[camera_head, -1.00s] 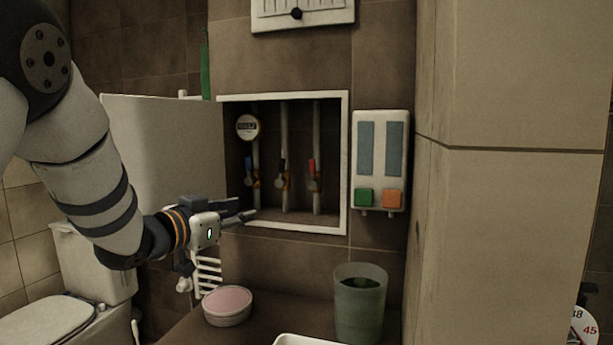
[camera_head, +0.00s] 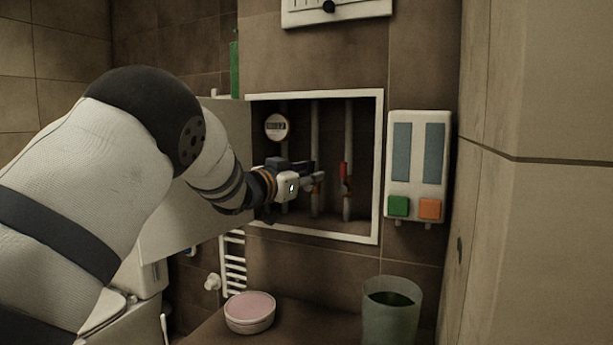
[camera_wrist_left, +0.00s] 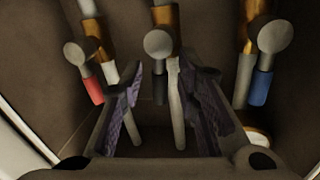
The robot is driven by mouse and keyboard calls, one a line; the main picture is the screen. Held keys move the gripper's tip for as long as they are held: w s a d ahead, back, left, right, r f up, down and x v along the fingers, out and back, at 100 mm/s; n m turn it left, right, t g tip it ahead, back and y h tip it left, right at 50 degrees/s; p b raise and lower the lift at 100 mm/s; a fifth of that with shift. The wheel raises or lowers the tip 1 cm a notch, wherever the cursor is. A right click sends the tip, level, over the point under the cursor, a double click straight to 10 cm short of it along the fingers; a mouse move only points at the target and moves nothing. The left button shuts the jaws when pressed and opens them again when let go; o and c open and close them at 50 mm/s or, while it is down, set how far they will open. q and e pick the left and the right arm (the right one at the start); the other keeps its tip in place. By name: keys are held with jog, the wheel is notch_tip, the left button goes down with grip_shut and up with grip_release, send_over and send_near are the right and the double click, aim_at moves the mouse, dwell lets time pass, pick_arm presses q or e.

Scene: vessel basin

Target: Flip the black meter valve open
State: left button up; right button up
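The middle valve, with a round metal hub (camera_wrist_left: 159,44) and a short black handle (camera_wrist_left: 158,86), shows in the left wrist view on the middle pipe. My left gripper (camera_wrist_left: 165,95) is open, with one finger on each side of the black handle; I see no clear contact. In the head view my left gripper (camera_head: 312,178) reaches into the wall recess and hides the middle valve. The red-handled valve (camera_wrist_left: 93,88) and the blue-handled valve (camera_wrist_left: 260,87) stand on either side. My right gripper is not in view.
The white-framed recess (camera_head: 380,165) holds several vertical pipes and a round meter (camera_head: 276,127). Its open door (camera_head: 190,230) is partly behind my left arm. A white dispenser (camera_head: 418,165) hangs at right. Below are a pink-topped tub (camera_head: 249,312) and a cup (camera_head: 391,320).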

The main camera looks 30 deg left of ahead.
pick_arm(q)
jog(key=shift+c, duration=0.6)
grip_shut()
jog(key=shift+a+f+n, duration=0.2)
jog(key=shift+n, duration=0.7)
jog(key=shift+o, duration=0.6)
grip_release()
jog(key=shift+f, duration=0.1)
jog(key=s+a, duration=0.1)
jog(key=s, duration=1)
jog(key=shift+s+a+f, duration=0.15)
jog(key=shift+s+a, duration=0.15)
jog(key=shift+s, duration=0.1)
